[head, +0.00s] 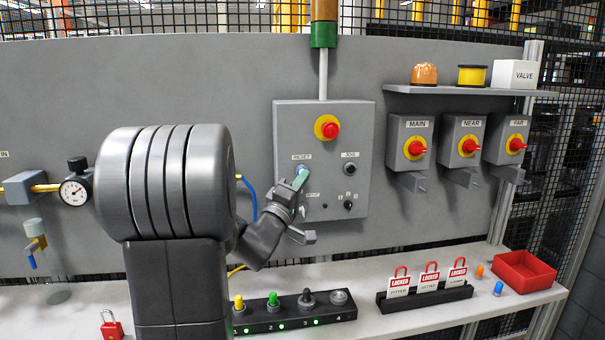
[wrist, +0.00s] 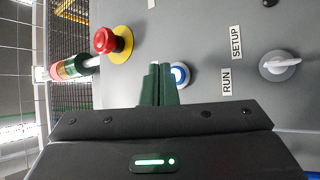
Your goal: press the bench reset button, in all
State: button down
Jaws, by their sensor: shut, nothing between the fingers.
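The blue reset button (head: 302,169) sits under the RESET label on a grey control box (head: 350,225). In the wrist view it shows as a blue disc with a pale centre (wrist: 182,75). My gripper (head: 297,182) is shut and empty, its green-tipped fingers just in front of the button. In the wrist view the fingertips (wrist: 159,68) lie just left of the button and overlap its left edge. I cannot tell whether they touch it or whether it is pressed in.
A red emergency stop (head: 330,129) on yellow is above the button. A JOG button (head: 349,169) and a selector knob (head: 348,205) are to its right.

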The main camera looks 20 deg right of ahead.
jog(key=shift+w, duration=0.1)
jog(key=shift+w+d, duration=0.1)
jog(key=shift+w, duration=0.25)
jog(key=shift+w+d, duration=0.1)
jog(key=shift+w, duration=0.35)
dwell(0.8)
jog(key=shift+s, duration=0.1)
jog(key=shift+s+a, duration=0.2)
jog(key=shift+s, duration=0.6)
jog(key=shift+s+a+b, duration=0.15)
jog(key=shift+s+a, duration=0.05)
jog(key=shift+s, duration=0.6)
jog(key=shift+s+a+b, duration=0.1)
jog(key=shift+s+a, duration=0.1)
jog(key=shift+s, duration=0.6)
jog(key=shift+s+a+b, duration=0.15)
jog(key=shift+s+a, duration=0.05)
jog(key=shift+s, duration=0.6)
jog(key=shift+w, duration=0.1)
